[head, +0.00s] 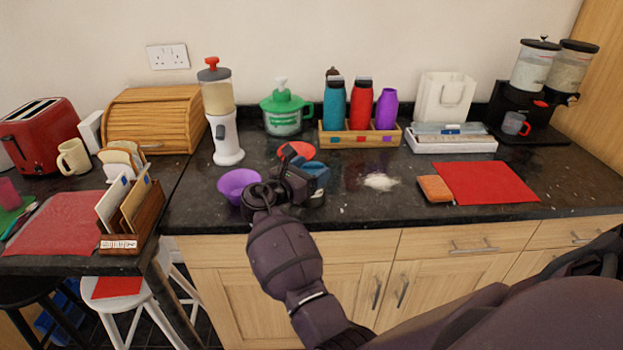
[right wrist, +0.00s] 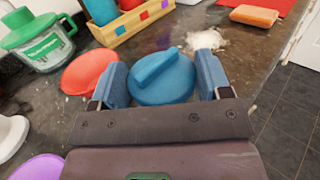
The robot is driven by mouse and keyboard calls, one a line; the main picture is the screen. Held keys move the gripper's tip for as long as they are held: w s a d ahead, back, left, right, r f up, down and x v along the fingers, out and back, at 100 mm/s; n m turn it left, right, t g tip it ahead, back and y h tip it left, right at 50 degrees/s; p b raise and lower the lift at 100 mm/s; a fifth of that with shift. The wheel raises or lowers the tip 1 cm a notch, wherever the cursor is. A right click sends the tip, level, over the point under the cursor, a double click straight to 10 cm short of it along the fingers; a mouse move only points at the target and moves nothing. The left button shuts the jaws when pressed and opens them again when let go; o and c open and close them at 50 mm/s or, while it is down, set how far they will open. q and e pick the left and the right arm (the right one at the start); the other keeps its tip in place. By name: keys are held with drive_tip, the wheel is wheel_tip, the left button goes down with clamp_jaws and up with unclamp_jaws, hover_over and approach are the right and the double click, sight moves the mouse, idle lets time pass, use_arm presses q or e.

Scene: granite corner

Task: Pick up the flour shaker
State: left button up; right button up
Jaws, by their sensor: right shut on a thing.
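The flour shaker, as I take it, is a blue round-topped thing with a raised bar across its lid; in the right wrist view it (right wrist: 165,76) sits between my right gripper's two blue fingers. My right gripper (right wrist: 163,88) is shut on it, one finger on each side. In the head view my right gripper (head: 308,171) is over the front of the dark counter, and wrist and fingers hide most of the shaker. I cannot tell whether its base touches the counter. My left gripper is not in view.
A purple bowl (head: 238,185) and a red bowl (head: 297,150) are close beside the gripper. Spilled white powder (head: 380,181) and an orange sponge (head: 435,188) lie to the right. A bottle crate (head: 360,138) and a green-lidded jug (head: 283,116) stand behind.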

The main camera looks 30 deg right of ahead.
wheel_tip(320, 180, up, 20)
drive_tip(key=p, duration=0.2)
drive_tip(key=shift+p, duration=0.35)
